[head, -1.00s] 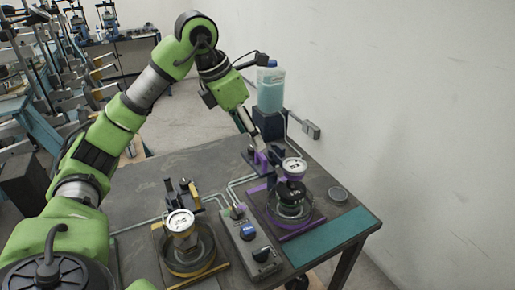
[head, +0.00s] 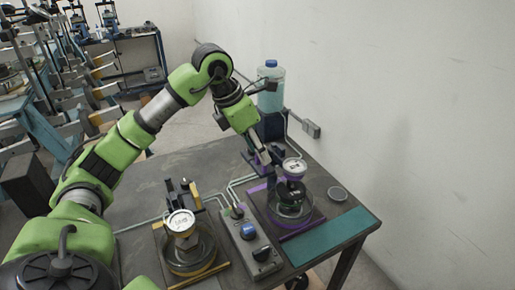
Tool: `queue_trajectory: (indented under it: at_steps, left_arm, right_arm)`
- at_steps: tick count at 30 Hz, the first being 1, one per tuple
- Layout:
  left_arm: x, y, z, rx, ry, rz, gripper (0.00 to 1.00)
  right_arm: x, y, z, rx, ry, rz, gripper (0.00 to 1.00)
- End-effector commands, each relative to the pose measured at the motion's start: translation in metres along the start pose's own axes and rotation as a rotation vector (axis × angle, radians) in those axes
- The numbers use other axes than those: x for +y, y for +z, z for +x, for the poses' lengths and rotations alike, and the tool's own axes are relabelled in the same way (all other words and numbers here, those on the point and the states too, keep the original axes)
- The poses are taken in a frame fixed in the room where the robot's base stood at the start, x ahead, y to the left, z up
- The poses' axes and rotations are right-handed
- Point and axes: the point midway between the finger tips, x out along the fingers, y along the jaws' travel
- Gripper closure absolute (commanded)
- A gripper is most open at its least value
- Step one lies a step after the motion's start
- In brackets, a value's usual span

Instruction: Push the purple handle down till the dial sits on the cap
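The purple-marked press stands at the right of the bench. The purple handle (head: 257,161) is behind and left of the dial, partly covered by my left gripper (head: 263,153). The gripper points down at the handle; contact and finger opening are too small to tell. My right gripper is not in view.
A yellow-marked press with its own dial (head: 181,222) stands to the left. A bottle (head: 270,90) stands behind, near the wall.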

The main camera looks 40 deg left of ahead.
Motion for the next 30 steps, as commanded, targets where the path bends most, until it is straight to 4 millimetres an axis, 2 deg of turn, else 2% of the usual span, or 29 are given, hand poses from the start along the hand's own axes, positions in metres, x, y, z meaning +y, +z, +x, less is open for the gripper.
queue_trajectory:
  at_steps: [5, 13, 23, 24, 25, 26, 30]
  left_arm:
    - [0.000, -0.004, 0.008, 0.001, 0.000, 0.000, 1.00]
    - [0.000, -0.018, 0.043, 0.003, -0.001, -0.001, 1.00]
    - [-0.001, -0.019, 0.046, 0.007, -0.004, 0.000, 1.00]
    - [-0.001, -0.020, 0.046, 0.008, -0.004, 0.000, 0.59]
    - [-0.001, -0.020, 0.046, 0.009, -0.004, 0.000, 0.51]
    - [-0.001, -0.020, 0.046, 0.008, -0.004, 0.000, 0.47]
    - [-0.001, -0.019, 0.045, 0.004, -0.002, 0.000, 0.47]
  right_arm:
    - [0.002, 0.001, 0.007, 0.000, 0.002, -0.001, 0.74]
    - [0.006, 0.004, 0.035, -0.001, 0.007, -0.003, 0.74]
    - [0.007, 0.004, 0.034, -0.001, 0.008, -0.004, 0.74]
    - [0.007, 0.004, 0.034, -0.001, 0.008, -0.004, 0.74]
    - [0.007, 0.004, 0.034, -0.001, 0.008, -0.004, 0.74]
    - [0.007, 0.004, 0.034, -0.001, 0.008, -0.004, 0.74]
    - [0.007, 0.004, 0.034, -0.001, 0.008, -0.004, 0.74]
